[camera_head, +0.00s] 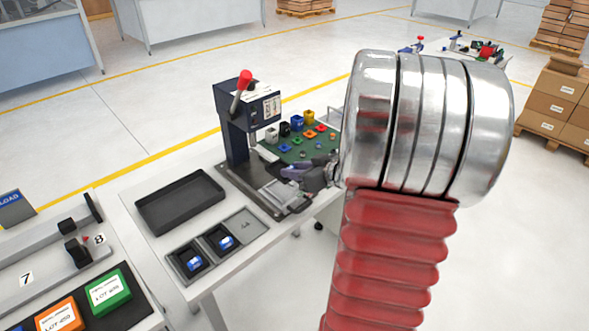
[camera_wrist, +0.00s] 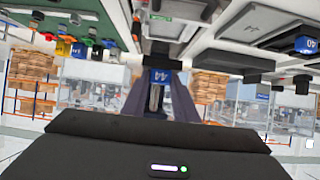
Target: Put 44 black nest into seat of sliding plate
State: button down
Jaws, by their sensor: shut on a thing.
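My gripper (camera_head: 297,172) is at the front of the press, low over the sliding plate (camera_head: 281,194). In the wrist view my gripper (camera_wrist: 159,92) shows its two dark fingers shut on the black nest (camera_wrist: 160,61). The nest carries a blue label marked 44, which faces the wrist camera. In the head view the nest is hidden by my gripper and arm.
The press (camera_head: 234,122) with its red-knobbed lever stands behind the plate. A green board (camera_head: 300,149) with coloured parts is to its right. A black tray (camera_head: 180,201) lies left. In front, a holder has two filled pockets and a bare space marked 44 (camera_head: 246,226).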

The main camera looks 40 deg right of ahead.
jog(key=shift+f, duration=3.15)
jog(key=c, duration=1.3)
grip_release()
jog(key=shift+c, duration=0.2)
jog(key=v, duration=1.3)
jog(key=shift+s, duration=0.35)
